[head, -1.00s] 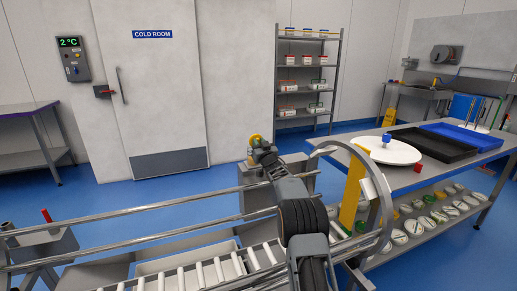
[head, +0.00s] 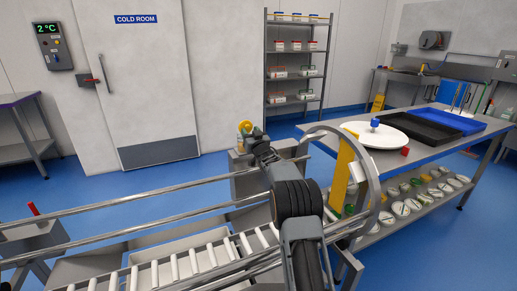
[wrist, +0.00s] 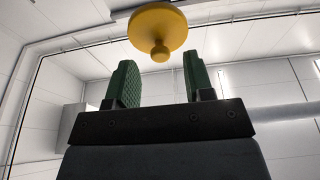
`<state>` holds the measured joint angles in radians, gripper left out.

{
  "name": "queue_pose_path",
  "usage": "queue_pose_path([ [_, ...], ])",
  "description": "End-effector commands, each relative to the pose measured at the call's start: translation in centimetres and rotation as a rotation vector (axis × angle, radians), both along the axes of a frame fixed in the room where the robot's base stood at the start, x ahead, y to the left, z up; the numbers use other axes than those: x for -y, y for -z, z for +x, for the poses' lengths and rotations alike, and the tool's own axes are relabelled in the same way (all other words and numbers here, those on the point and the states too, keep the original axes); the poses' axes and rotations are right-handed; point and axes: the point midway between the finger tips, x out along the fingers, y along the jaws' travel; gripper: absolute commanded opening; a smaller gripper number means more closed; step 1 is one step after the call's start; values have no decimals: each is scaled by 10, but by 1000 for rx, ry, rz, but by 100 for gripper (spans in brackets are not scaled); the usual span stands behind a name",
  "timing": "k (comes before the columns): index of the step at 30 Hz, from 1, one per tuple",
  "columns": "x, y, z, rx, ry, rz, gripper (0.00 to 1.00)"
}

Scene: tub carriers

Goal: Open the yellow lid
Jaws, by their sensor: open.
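The yellow lid (wrist: 158,24) is a round disc with a small knob at its middle. In the wrist view it is at the top, the knob pointing down towards my gripper (wrist: 160,68). My two green fingers stand apart on either side below the lid, with empty space between them; I cannot tell the depth gap to the knob. In the head view the yellow lid (head: 245,126) is small, just beyond my gripper (head: 252,139) at the end of my arm. What the lid is fixed to is mostly hidden by my gripper.
A roller conveyor with metal rails (head: 110,201) runs across the front. At right a steel table (head: 440,145) holds a white turntable (head: 390,138), a black tray (head: 425,139) and a blue tray (head: 465,110). A yellow post (head: 341,172) stands beside my arm. Blue floor lies open behind.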

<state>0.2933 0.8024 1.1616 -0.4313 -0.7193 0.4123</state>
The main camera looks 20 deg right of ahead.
Motion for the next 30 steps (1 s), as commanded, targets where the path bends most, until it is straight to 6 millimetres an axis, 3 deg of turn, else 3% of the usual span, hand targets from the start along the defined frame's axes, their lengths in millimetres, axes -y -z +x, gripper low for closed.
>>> queue_pose_path([
  [18, 0, 26, -95, 0, 1, -1, 48],
  [30, -1, 31, -113, 1, 0, -1, 48],
])
